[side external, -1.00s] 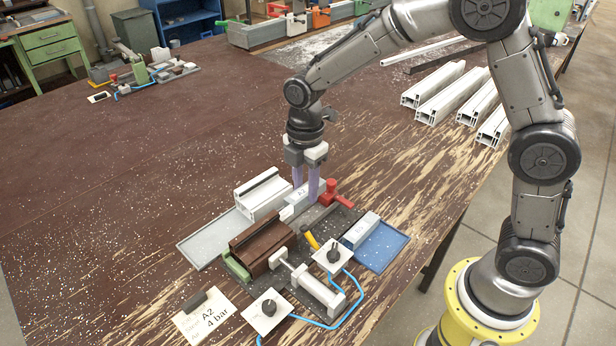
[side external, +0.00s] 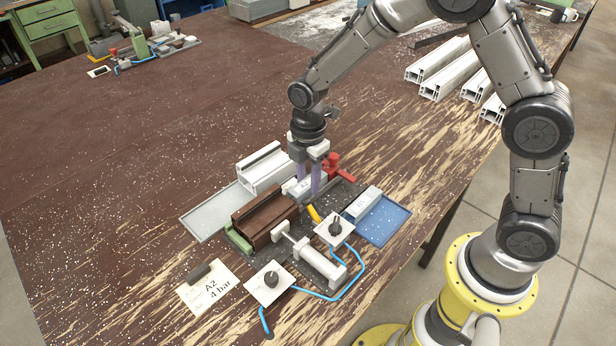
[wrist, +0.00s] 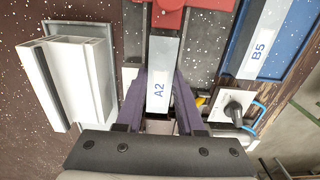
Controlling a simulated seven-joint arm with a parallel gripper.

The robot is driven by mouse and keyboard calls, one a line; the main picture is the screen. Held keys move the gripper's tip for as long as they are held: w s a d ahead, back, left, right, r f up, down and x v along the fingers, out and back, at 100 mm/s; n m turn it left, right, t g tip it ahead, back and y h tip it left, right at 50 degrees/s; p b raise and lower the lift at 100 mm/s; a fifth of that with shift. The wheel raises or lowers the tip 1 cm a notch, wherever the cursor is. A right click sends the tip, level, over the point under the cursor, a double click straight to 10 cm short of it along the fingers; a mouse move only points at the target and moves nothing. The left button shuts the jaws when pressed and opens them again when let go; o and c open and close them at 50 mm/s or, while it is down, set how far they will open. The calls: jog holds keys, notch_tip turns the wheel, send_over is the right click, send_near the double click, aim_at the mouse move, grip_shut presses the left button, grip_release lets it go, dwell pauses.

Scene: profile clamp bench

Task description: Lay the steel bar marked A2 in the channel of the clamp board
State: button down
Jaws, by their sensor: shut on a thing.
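The steel bar marked A2 (side external: 297,189) is between the purple fingers of my gripper (side external: 309,191), which is shut on it. In the wrist view the A2 bar (wrist: 163,70) runs lengthwise between the fingers (wrist: 160,100), label up. Its far end meets or passes under the red clamp (wrist: 168,16). The bar is low over the dark grey clamp board (side external: 346,198), in line with the brown block (side external: 266,216) in the side view. The fingers hide part of it. I cannot tell whether its underside rests in the channel.
A white profile (side external: 264,170) stands on a grey tray (side external: 203,219) to the left. Steel bar B5 (side external: 362,203) lies in a blue tray (side external: 392,220) to the right. A cylinder (side external: 320,263), knob plates and blue hose are in front.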

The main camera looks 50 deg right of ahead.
jog(key=shift+c, duration=2.2)
grip_release()
jog(key=s+d+r+m+t, duration=0.1)
jog(key=s+d+r, duration=0.1)
jog(key=r, duration=0.9)
jog(key=s+d+r+t, duration=0.1)
jog(key=s+r, duration=0.1)
jog(key=r, duration=0.8)
jog(key=s+d+r+m+t, duration=0.2)
jog(key=s+d+r+m, duration=0.15)
jog(key=s, duration=0.45)
jog(key=s+d+f+m+t, duration=0.1)
jog(key=s+f+m, duration=0.4)
jog(key=s+m, duration=0.6)
jog(key=shift+s+d+m+t, duration=0.2)
jog(key=shift+m+t, duration=0.1)
jog(key=shift+m, duration=0.95)
